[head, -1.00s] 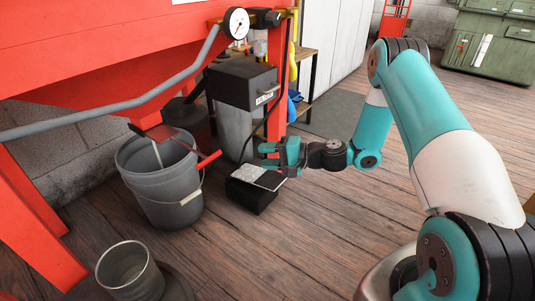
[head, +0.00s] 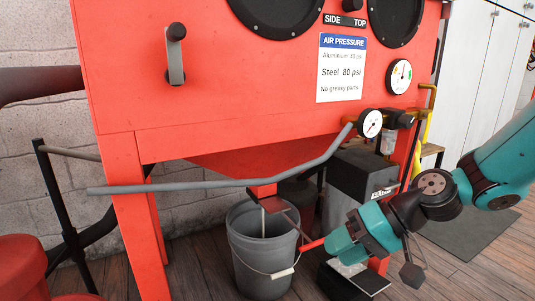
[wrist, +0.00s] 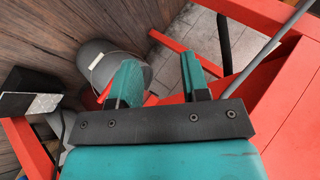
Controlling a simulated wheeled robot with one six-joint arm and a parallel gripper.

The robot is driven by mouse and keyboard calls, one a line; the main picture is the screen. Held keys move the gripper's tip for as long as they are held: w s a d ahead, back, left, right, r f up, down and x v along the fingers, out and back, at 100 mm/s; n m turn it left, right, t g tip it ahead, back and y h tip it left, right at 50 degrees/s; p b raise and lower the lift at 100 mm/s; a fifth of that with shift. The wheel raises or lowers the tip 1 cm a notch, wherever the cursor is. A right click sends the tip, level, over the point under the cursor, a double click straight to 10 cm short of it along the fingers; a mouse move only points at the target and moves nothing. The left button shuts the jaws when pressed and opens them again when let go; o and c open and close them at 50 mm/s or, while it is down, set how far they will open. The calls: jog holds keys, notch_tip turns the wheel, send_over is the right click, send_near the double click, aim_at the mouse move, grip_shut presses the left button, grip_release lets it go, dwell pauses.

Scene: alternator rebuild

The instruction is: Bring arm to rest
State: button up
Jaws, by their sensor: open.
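My gripper (head: 342,246) is in front of the lower right of the red blast cabinet (head: 240,130) in the head view, apart from it as far as I can tell. It is just right of the grey bucket (head: 262,262). In the wrist view my gripper (wrist: 162,80) shows two teal fingers spread apart with nothing between them, so it is open and empty. My arm reaches in from the right edge of the head view.
A black foot pedal (head: 345,285) lies on the floor below my gripper. A dark box-shaped unit (head: 358,178) stands behind it. A long grey pipe (head: 220,187) crosses the cabinet front beside the pressure gauge (head: 370,123). Wooden floor at lower right is clear.

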jog(key=s+d+r+n+g+h+p, duration=0.1)
jog(key=s+r+n+h, duration=0.25)
jog(key=s, duration=0.55)
jog(key=s+r+n+h, duration=0.2)
jog(key=s+r, duration=0.3)
jog(key=s, duration=0.5)
notch_tip(320, 180, up, 38)
jog(key=p, duration=3.8)
jog(key=shift+w+f+m, duration=0.2)
jog(key=shift+w+m, duration=0.15)
jog(key=shift+w, duration=0.1)
